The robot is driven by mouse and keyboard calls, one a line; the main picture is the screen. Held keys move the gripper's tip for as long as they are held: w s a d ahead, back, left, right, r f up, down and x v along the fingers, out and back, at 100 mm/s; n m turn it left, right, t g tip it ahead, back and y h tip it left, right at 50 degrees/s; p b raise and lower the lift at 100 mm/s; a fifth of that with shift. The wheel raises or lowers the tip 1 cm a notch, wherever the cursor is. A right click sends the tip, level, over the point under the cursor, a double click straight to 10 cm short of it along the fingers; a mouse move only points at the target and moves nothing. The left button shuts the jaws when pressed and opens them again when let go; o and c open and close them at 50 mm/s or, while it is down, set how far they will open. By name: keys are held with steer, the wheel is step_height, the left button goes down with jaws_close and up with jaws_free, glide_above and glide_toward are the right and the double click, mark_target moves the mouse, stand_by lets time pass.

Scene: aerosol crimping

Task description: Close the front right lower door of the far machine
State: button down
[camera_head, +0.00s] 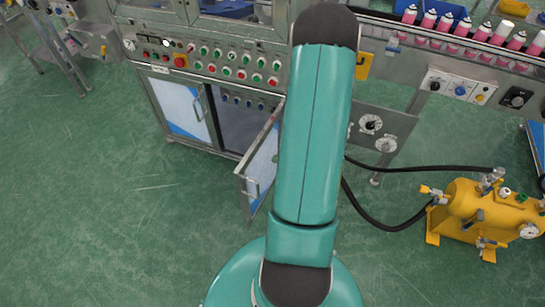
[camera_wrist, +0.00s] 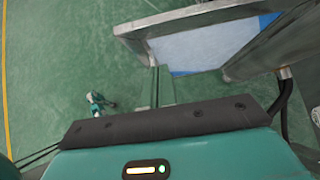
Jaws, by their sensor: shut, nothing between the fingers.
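The front right lower door (camera_head: 264,160) of the machine stands open, swung out toward me, with a metal frame, a pale blue-white panel and a handle. Its far part is hidden behind my arm in the head view. The opening behind it shows a dark interior. In the wrist view a grey-framed panel with a white and blue face (camera_wrist: 205,45), which looks like this door, fills the upper right. My gripper (camera_wrist: 155,88) shows below the panel's lower left edge, shut and empty. I cannot tell whether it touches the door. In the head view my gripper is hidden.
The left lower door (camera_head: 180,108) is shut. A button panel (camera_head: 215,62) runs above the doors. A yellow tank (camera_head: 480,212) with black hoses stands at the right. Pink cans (camera_head: 465,27) line a conveyor at the back.

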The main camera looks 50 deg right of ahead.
mark_target(249, 159)
steer(key=x, duration=0.3)
steer(key=w+r+x, duration=0.1)
steer(key=x, duration=0.5)
steer(key=shift+w+a, duration=0.25)
steer(key=shift+w, duration=0.65)
steer(key=shift+w+a, duration=0.1)
steer(key=shift+w, duration=0.1)
